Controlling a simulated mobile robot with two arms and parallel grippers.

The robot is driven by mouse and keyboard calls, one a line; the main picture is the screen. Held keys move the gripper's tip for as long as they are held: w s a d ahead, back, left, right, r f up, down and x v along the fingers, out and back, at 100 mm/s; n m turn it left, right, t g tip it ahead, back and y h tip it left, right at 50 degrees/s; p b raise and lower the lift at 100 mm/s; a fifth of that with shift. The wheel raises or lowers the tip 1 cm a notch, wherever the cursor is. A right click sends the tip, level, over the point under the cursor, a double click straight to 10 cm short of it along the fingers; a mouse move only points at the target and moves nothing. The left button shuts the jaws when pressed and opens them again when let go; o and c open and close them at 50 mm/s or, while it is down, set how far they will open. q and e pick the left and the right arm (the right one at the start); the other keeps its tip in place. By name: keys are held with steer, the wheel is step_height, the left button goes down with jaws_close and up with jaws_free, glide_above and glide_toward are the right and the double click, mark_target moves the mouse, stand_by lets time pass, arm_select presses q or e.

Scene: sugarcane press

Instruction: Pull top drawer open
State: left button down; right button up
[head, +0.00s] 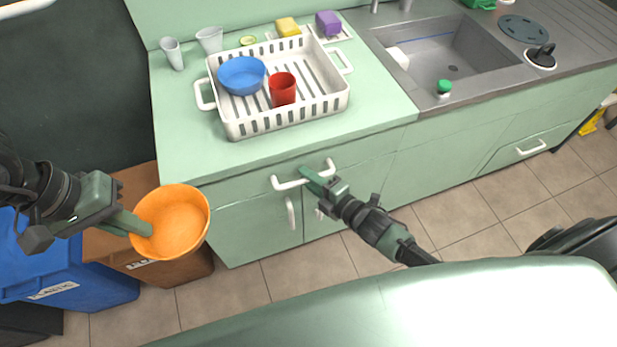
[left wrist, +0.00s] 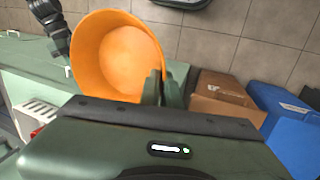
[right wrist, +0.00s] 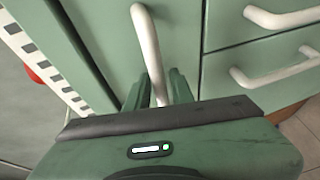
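The top drawer (head: 250,186) is a green front under the counter, and it looks closed. Its white bar handle (head: 288,184) shows in the right wrist view (right wrist: 146,40), passing between my right fingers. My left gripper (head: 135,224) is shut on the rim of an orange bowl (head: 180,215), held tilted left of the cabinet. In the left wrist view the orange bowl (left wrist: 115,55) has one finger inside its wall.
Below the drawer are doors with vertical white handles (head: 291,213). A white dish rack (head: 290,122) with a blue bowl (head: 241,75) and red cup (head: 282,90) stands on the counter. A sink (head: 450,60) is to the right. A blue bin (head: 100,290) is at left.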

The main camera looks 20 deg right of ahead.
jaws_close()
stand_by(1.4)
